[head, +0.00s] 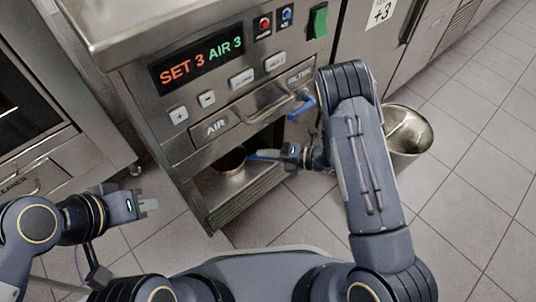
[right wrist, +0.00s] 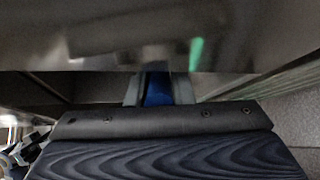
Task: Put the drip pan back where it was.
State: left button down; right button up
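The drip pan (head: 232,164) is a small round metal pan with a dark inside. It sits in the low open bay of the steel machine (head: 217,186), partly hidden under the bay's upper edge. A blue handle (head: 264,155) points from it to the right. My right gripper (head: 287,155) is at the outer end of this handle. In the right wrist view the blue handle (right wrist: 158,90) lies between its two fingers, which look closed on it. My left gripper (head: 147,205) is at the lower left, away from the machine, with nothing visible in it; its finger gap is unclear.
Above the bay is a drawer front (head: 216,126) marked AIR and FILTER, with a bar handle and a blue piece (head: 301,107) at its right. A steel bin (head: 424,158) stands right of my right arm. Another steel unit (head: 28,120) stands left. Tiled floor in front is clear.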

jog(key=o, duration=0.4)
